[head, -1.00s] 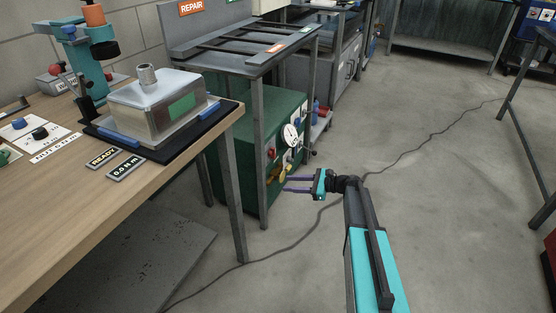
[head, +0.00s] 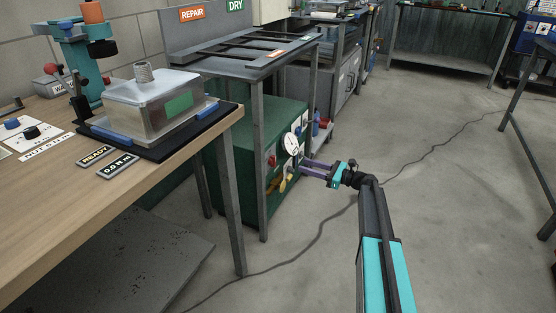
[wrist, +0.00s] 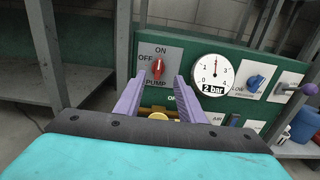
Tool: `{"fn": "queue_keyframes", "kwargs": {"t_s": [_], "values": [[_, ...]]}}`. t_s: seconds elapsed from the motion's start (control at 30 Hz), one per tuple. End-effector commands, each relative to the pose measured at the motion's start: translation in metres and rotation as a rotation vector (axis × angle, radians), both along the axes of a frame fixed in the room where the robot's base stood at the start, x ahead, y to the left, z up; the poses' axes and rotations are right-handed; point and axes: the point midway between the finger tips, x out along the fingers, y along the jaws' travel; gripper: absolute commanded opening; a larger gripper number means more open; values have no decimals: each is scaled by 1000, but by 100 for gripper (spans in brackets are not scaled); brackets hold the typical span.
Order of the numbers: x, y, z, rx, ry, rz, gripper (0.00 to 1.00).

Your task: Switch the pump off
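The pump switch is a red knob (wrist: 157,69) on a grey plate marked ON at the top, OFF at the left and PUMP below. The knob looks roughly upright, towards ON. It also shows small on the green cabinet in the head view (head: 272,160). My gripper (wrist: 159,84) is open and empty, with its purple fingers pointing at the panel. In the wrist view the knob appears between the two fingertips, a little beyond them; I cannot tell the exact gap.
A round gauge (wrist: 214,74) marked 2 bar sits right of the switch. A blue knob (wrist: 256,81) is further right, and a yellow part (wrist: 158,113) lies below. The grey rack's legs (head: 258,160) stand before the cabinet. A wooden bench (head: 110,190) is at left.

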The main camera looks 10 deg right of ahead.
Motion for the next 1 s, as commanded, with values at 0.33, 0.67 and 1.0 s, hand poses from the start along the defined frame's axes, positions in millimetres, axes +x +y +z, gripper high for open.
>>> {"fn": "queue_keyframes", "kwargs": {"t_s": [0.33,0.67,1.0], "values": [[20,27,-3,-1,-1,1,36],[48,66,-3,-1,-2,1,36],[73,100,-2,0,0,1,36]]}}
